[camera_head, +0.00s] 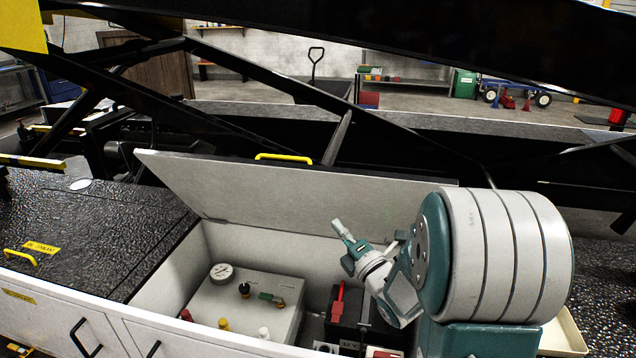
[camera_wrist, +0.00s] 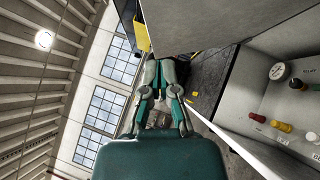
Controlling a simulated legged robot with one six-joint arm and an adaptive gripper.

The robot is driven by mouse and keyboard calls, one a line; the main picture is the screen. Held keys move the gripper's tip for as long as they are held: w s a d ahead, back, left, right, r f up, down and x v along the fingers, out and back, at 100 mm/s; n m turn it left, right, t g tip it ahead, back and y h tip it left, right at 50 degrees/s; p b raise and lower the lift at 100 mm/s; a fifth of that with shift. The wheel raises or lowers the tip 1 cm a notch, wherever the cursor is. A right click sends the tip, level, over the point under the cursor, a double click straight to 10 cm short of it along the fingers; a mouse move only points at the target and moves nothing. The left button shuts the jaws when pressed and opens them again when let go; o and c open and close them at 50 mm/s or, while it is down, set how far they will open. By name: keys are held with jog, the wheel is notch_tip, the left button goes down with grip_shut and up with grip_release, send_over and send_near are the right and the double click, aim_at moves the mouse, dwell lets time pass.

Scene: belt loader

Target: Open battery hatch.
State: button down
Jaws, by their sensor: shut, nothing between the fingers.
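The battery hatch lid (camera_head: 290,190) stands raised and leaning back, its pale inner face toward me. Its yellow handle (camera_head: 284,157) shows at the top edge. Below it, the compartment (camera_head: 215,245) is open, with a black battery (camera_head: 345,310) partly hidden behind my arm. My gripper (camera_head: 340,226) is shut and empty, in front of the lid's inner face; whether it touches the lid I cannot tell. The wrist view shows my gripper (camera_wrist: 166,65) beside the lid (camera_wrist: 215,30), with the compartment to the right.
A pale box (camera_head: 245,305) with a gauge (camera_head: 221,273) and coloured caps fills the compartment's left part. A closed black cover (camera_head: 80,225) with a yellow handle (camera_head: 20,257) lies to the left. Dark loader beams (camera_head: 260,75) cross above and behind the lid.

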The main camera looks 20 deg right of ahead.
jog(key=s+n+t+y, duration=0.1)
jog(key=n+y, duration=0.1)
send_near(316, 173)
jog(key=w+a, duration=0.3)
jog(key=a, duration=0.1)
jog(key=w+r, duration=0.1)
jog(key=w+d+r, duration=0.1)
jog(key=w, duration=0.1)
jog(key=shift+d, duration=0.1)
jog(key=shift+w+d+r, duration=0.25)
jog(key=shift+w, duration=0.05)
jog(key=shift+w+d+r+h, duration=0.2)
jog(key=shift+w+r+h, duration=0.05)
jog(key=shift+w+h, duration=0.05)
jog(key=w+d+r+m+g+h, duration=0.1)
jog(key=w+d+r+m, duration=0.1)
jog(key=w+d+r, duration=0.1)
jog(key=w+d+r+m+g+h, duration=0.1)
jog(key=w+d+r, duration=0.3)
jog(key=w, duration=0.4)
jog(key=shift+w+d+m, duration=0.2)
jog(key=shift+d+m, duration=0.4)
jog(key=shift+d, duration=0.1)
jog(key=shift+f, duration=0.1)
